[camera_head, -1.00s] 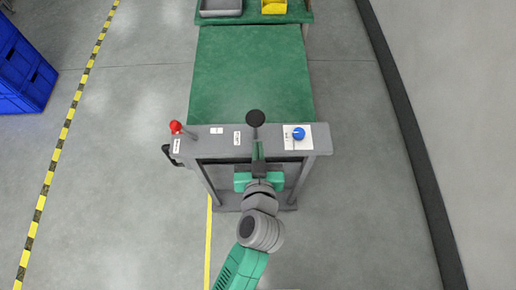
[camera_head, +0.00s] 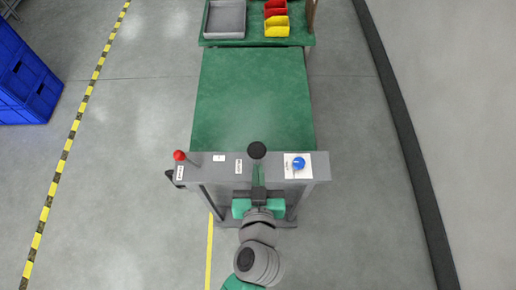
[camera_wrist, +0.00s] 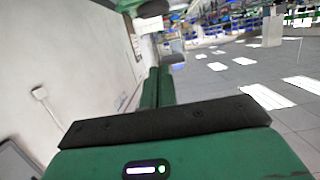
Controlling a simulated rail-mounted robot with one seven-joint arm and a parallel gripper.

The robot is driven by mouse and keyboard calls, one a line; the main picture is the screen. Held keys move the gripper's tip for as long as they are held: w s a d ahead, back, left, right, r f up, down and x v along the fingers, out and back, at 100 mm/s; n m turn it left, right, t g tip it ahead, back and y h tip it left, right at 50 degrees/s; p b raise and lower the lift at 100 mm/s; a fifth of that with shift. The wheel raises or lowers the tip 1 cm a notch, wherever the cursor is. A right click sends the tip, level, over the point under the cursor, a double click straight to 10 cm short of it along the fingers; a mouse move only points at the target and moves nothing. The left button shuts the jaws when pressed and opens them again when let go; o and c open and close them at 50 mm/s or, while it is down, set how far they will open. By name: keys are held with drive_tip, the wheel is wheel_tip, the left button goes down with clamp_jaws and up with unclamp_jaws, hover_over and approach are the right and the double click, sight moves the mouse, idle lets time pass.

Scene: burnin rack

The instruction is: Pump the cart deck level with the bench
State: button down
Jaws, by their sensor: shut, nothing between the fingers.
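The cart's flat green deck (camera_head: 254,95) fills the middle of the head view, its far end close to the bench (camera_head: 255,43). I cannot tell the height difference between deck and bench from this steep angle. A grey panel (camera_head: 222,170) crosses the cart's near end. It carries a red knob (camera_head: 179,155) at left, a blue dial (camera_head: 298,163) on a white plate at right, and a round black knob (camera_head: 257,150) at the centre. My gripper (camera_head: 258,168) is shut and empty at the panel's middle, just below the black knob; contact is unclear. Its shut fingers (camera_wrist: 157,88) also show in the wrist view.
The bench holds a grey tray (camera_head: 226,20) and red (camera_head: 275,8) and yellow (camera_head: 276,27) bins. Blue crates (camera_head: 25,75) stand at far left beyond a yellow-black floor line (camera_head: 64,158). A wall (camera_head: 455,110) closes the right side. The floor beside the cart is clear.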

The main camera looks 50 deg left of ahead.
drive_tip(key=p, duration=0.2)
hover_over(258, 156)
wheel_tip(258, 156, down, 2)
drive_tip(key=shift+s+d, duration=0.1)
wheel_tip(258, 156, down, 4)
drive_tip(key=shift+r+b, duration=0.15)
drive_tip(key=shift+b, duration=0.35)
drive_tip(key=shift+f, duration=0.3)
drive_tip(key=shift+f, duration=0.1)
wheel_tip(258, 156, down, 7)
drive_tip(key=b, duration=0.8)
drive_tip(key=shift+b, duration=0.3)
drive_tip(key=shift+r, duration=0.2)
